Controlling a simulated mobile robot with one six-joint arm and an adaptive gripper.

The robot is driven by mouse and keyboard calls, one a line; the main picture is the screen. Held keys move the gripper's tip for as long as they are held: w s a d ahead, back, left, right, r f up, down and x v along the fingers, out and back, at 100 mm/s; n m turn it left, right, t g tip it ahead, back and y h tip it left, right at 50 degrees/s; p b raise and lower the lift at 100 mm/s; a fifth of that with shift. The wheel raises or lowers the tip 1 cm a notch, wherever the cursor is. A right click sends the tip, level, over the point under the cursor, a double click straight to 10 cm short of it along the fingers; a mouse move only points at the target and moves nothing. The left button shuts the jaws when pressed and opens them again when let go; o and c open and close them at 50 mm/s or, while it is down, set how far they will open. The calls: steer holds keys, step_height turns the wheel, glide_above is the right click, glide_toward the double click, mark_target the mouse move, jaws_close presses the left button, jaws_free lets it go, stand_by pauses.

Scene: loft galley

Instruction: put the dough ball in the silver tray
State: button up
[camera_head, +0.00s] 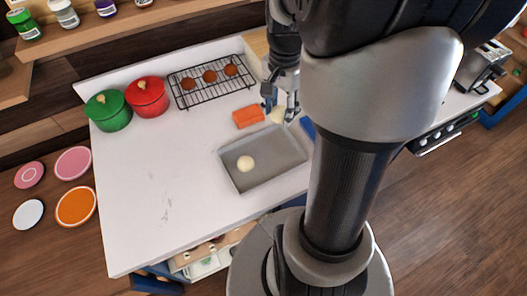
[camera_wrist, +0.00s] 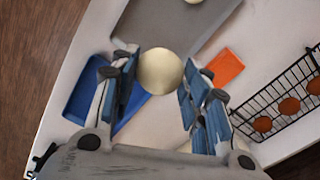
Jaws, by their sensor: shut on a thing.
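My gripper (camera_head: 283,108) is shut on a pale dough ball (camera_head: 277,115), beside the far right corner of the silver tray. In the wrist view the held dough ball (camera_wrist: 161,71) sits between the two fingertips of my gripper (camera_wrist: 158,85). The silver tray (camera_head: 275,165) lies on the white counter and also shows in the wrist view (camera_wrist: 165,25). Another pale dough ball (camera_head: 245,163) rests inside the tray, toward its left side. Its edge shows at the top of the wrist view.
An orange block (camera_head: 248,116) lies just beyond the tray. A black wire rack (camera_head: 212,94) with several brown round items stands farther back. A red pot (camera_head: 148,97) and a green pot (camera_head: 108,110) stand at the far left. A blue item (camera_wrist: 85,92) lies near my gripper. The counter's left front is clear.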

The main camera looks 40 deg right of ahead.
mark_target(279, 119)
step_height(279, 119, down, 16)
steer(key=b, duration=0.5)
steer(key=shift+f, duration=0.15)
steer(key=shift+f, duration=0.1)
steer(key=o, duration=1.1)
steer(key=shift+c, duration=0.2)
step_height(279, 119, up, 12)
steer(key=p, duration=0.4)
steer(key=shift+a+r, duration=0.1)
steer(key=shift+r, duration=0.1)
steer(key=s+a+r+n+t, duration=0.2)
steer(key=s+a+r+n, duration=0.2)
steer(key=a+r+n, duration=0.2)
steer(key=s+a+r+n+t, duration=0.2)
steer(key=s+a+r+n, duration=0.3)
steer(key=a+n, duration=0.4)
steer(key=a+r, duration=0.1)
steer(key=a, duration=0.4)
steer(key=shift+s+a+r+n+t, duration=0.15)
steer(key=shift+s+a+n+t, duration=0.15)
steer(key=shift+n, duration=0.1)
